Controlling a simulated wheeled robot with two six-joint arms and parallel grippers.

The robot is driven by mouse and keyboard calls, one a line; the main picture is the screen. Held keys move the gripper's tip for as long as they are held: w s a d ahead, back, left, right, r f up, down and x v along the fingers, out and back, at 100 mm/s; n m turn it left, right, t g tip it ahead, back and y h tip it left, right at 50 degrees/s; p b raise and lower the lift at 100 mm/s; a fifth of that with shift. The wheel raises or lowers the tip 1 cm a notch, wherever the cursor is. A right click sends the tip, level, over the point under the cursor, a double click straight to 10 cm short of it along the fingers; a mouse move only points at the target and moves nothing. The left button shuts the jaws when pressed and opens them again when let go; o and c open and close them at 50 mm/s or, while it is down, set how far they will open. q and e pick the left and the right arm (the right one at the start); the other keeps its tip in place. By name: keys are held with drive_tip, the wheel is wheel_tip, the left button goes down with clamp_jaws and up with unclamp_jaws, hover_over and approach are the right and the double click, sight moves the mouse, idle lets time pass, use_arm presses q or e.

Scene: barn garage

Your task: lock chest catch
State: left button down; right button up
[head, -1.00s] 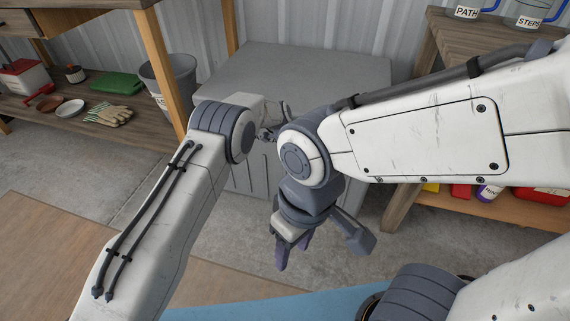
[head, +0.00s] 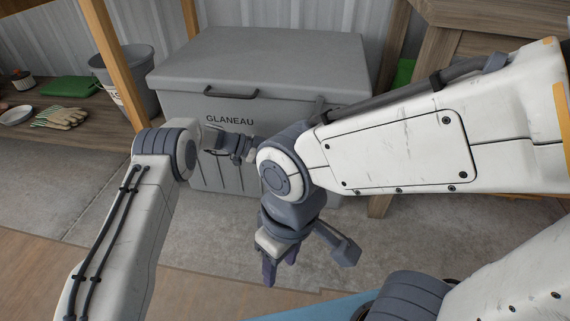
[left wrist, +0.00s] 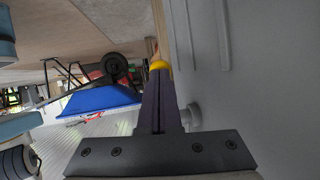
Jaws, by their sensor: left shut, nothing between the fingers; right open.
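The grey chest (head: 265,60) stands against the wall in the head view, lid down, with a dark handle on the lid and the word GLANEAU on its front. In the left wrist view its grey side (left wrist: 260,70) fills the right. My left gripper (head: 250,155) is low in front of the chest, partly hidden by my right arm. Its fingers (left wrist: 158,75) are shut and empty, close beside the grey surface. A round grey knob (left wrist: 191,115) shows beside them. My right gripper (head: 283,265) is open, empty and points down, nearer me.
A wooden shelf with gloves (head: 60,117) and a grey bucket (head: 125,80) is at the left. A wooden bench (head: 470,25) stands at the right. Bare concrete floor (head: 225,225) lies in front of the chest. A blue object (left wrist: 100,100) shows in the left wrist view.

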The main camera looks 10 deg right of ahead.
use_arm(q)
drive_tip(key=shift+b+x, duration=0.65)
drive_tip(key=shift+x, duration=0.25)
use_arm(e)
drive_tip(key=shift+f, duration=0.95)
use_arm(q)
drive_tip(key=shift+s+d+f, duration=0.2)
drive_tip(key=shift+s, duration=0.15)
use_arm(e)
drive_tip(key=shift+f, duration=0.1)
use_arm(q)
drive_tip(key=f+p+v, duration=0.1)
drive_tip(key=p+v, duration=0.1)
drive_tip(key=v, duration=0.5)
drive_tip(key=w+a+f+p+v, duration=0.1)
drive_tip(key=v, duration=0.6)
drive_tip(key=shift+a+f+p, duration=0.15)
drive_tip(key=shift+f+p, duration=0.05)
drive_tip(key=shift+p, duration=0.2)
use_arm(e)
drive_tip(key=r, duration=0.2)
drive_tip(key=a+r, duration=0.1)
drive_tip(key=r, duration=0.1)
drive_tip(key=shift+w, duration=0.2)
